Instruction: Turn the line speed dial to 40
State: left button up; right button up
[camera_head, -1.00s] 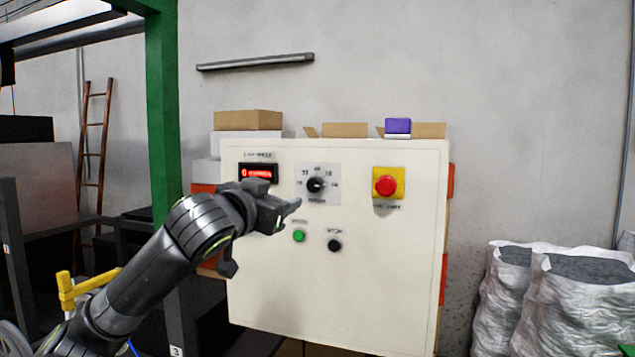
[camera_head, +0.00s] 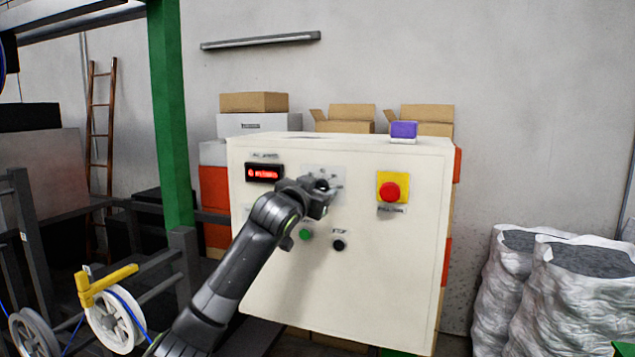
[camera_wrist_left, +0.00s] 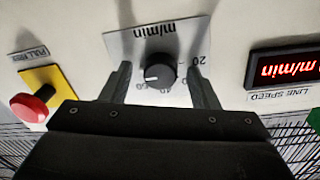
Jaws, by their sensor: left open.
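The line speed dial (camera_wrist_left: 160,72) is a black round knob with a white pointer mark on a grey scale plate (camera_wrist_left: 118,42) marked m/min. In the left wrist view the plate appears upside down, and a 20 shows by one finger. My left gripper (camera_wrist_left: 160,85) is open, with one finger on each side of the knob. I cannot tell whether the fingers touch it. In the head view my left gripper (camera_head: 322,188) covers the dial and part of its plate. The red display (camera_head: 264,173) labelled line speed is lit, its digits too blurred to read. My right gripper is not in view.
A red stop button (camera_head: 390,191) on a yellow plate sits right of the dial. A green button (camera_head: 306,234) and a black button (camera_head: 339,245) sit below. A purple-topped box (camera_head: 403,130) stands on the cream cabinet (camera_head: 375,300). White sacks (camera_head: 570,300) stand at right.

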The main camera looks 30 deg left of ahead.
pick_arm(q)
jog(key=shift+w+a, duration=0.1)
jog(key=shift+w, duration=0.1)
jog(key=shift+c, duration=0.3)
jog(key=c, duration=0.9)
jog(key=n+b, duration=1.5)
jog(key=n, duration=0.3)
jog(key=shift+f+y+b, duration=0.15)
jog(key=shift+y+b, duration=0.25)
jog(key=shift+n, duration=0.3)
